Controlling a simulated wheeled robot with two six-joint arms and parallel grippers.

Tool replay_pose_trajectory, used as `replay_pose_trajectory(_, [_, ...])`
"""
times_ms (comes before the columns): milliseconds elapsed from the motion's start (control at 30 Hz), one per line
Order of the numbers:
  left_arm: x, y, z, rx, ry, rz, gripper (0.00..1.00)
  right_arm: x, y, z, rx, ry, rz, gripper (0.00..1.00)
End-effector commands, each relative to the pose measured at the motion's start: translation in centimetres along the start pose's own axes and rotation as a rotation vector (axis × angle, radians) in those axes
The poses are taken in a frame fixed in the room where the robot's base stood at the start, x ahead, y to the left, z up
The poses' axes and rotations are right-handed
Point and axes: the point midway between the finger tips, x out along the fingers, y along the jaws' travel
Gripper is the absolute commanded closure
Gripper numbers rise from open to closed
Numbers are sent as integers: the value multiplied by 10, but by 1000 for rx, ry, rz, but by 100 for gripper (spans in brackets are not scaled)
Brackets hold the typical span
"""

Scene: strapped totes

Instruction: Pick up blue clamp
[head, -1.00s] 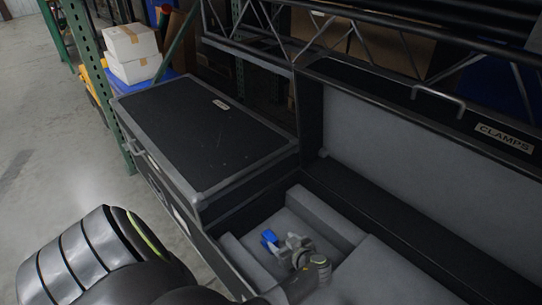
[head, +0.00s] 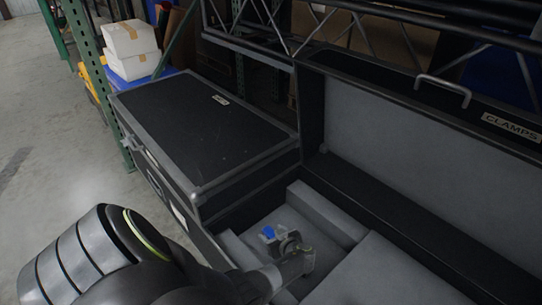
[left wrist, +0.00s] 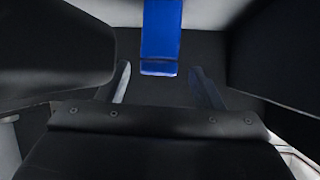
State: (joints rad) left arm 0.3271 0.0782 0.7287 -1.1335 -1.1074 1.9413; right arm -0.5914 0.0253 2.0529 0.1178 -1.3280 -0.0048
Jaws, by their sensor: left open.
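The blue clamp (head: 268,232) is in a grey foam compartment of the open case, partly hidden by my left gripper (head: 277,240). In the left wrist view the blue clamp (left wrist: 161,38) shows as a blue bar at the top centre, just beyond the gap between the fingers. My left gripper also shows there, with its two fingertips (left wrist: 158,85) apart and nothing between them. Whether a finger touches the clamp cannot be told. My right gripper is in neither view.
The open case has grey foam (head: 385,275) and a raised lid labelled CLAMPS (head: 512,125). A closed black case (head: 200,125) stands to the left of the compartment. White boxes (head: 132,50) sit on a shelf behind. Foam walls border the compartment closely.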

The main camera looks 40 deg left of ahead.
Motion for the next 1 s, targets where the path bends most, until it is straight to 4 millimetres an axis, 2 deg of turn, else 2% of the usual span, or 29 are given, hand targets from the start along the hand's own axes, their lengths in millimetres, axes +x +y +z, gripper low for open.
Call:
replay_pose_trajectory(200, [1,0,0,-1,0,0,40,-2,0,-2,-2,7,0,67])
replay_pose_trajectory(233, [1,0,0,-1,0,0,43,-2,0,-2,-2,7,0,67])
replay_pose_trajectory(667, [1,0,0,0,-1,0,99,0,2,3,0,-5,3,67])
replay_pose_trajectory(1000, [-1,0,-3,-1,1,0,100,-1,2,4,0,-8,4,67])
